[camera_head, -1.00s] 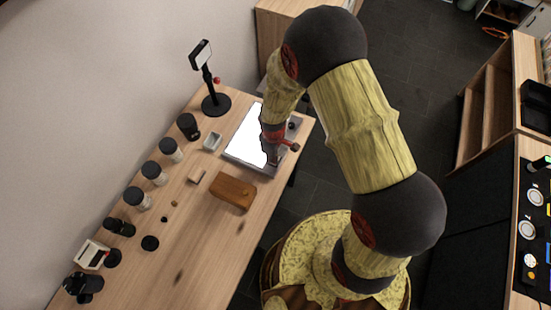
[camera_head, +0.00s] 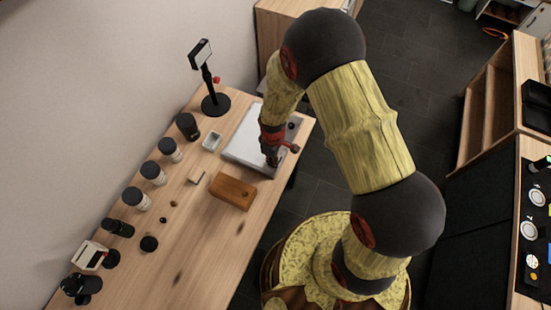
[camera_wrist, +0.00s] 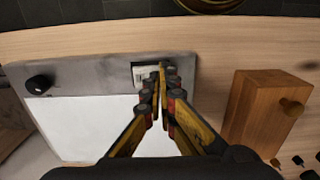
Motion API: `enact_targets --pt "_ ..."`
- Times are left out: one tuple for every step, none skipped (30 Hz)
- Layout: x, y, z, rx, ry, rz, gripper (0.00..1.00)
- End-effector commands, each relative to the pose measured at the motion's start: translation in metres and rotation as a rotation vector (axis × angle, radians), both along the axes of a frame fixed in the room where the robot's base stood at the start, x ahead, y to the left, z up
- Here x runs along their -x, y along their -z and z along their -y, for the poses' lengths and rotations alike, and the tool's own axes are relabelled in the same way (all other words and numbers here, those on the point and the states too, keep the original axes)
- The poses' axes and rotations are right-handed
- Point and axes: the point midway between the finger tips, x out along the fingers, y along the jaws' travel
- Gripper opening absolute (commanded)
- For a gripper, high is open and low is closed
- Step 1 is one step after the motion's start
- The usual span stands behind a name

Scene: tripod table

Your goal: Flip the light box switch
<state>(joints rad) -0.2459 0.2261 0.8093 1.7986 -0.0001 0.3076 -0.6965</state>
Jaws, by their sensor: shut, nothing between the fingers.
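The light box (camera_head: 243,138) lies flat at the right end of the wooden table. Its panel is dull grey-white, not glowing. In the wrist view the light box (camera_wrist: 85,125) shows a grey frame with a black knob (camera_wrist: 40,84) at one corner and a pale switch (camera_wrist: 143,72) set in a dark recess. My gripper (camera_wrist: 160,70) is shut and empty, with its fingertips at the right part of the switch, partly covering it. I cannot tell if they touch it. In the head view my gripper (camera_head: 272,160) is over the box's near right edge.
A wooden box (camera_head: 233,193) lies close beside the light box; it also shows in the wrist view (camera_wrist: 258,112). A black stand (camera_head: 215,104), several jars and small items line the wall side. The table's front middle is clear.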

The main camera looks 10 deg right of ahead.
Motion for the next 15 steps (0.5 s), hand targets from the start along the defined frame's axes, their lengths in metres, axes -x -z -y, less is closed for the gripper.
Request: enact_targets --pt "0.000 -0.002 0.000 0.000 0.000 0.000 0.00" --pt "0.000 -0.003 0.000 0.000 0.000 0.000 0.00" --pt "0.000 -0.005 0.000 0.000 0.000 0.000 0.00" --pt "0.000 -0.007 0.000 0.000 0.000 0.000 0.00" --pt "0.000 -0.009 0.000 0.000 0.000 0.000 0.00" --pt "0.000 -0.012 0.000 0.000 0.000 0.000 0.00" --pt "0.000 -0.014 0.000 0.000 0.000 0.000 0.00" --pt "0.000 -0.017 0.000 0.000 0.000 0.000 0.00" --pt "0.000 -0.020 0.000 0.000 0.000 0.000 0.00" --pt "0.000 -0.022 0.000 0.000 0.000 0.000 0.00" --pt "0.000 -0.024 0.000 0.000 0.000 0.000 0.00" --pt "0.000 -0.027 0.000 0.000 0.000 0.000 0.00" --pt "0.000 -0.029 0.000 0.000 0.000 0.000 0.00" --pt "0.000 -0.032 0.000 0.000 0.000 0.000 0.00" --pt "0.000 -0.034 0.000 0.000 0.000 0.000 0.00"
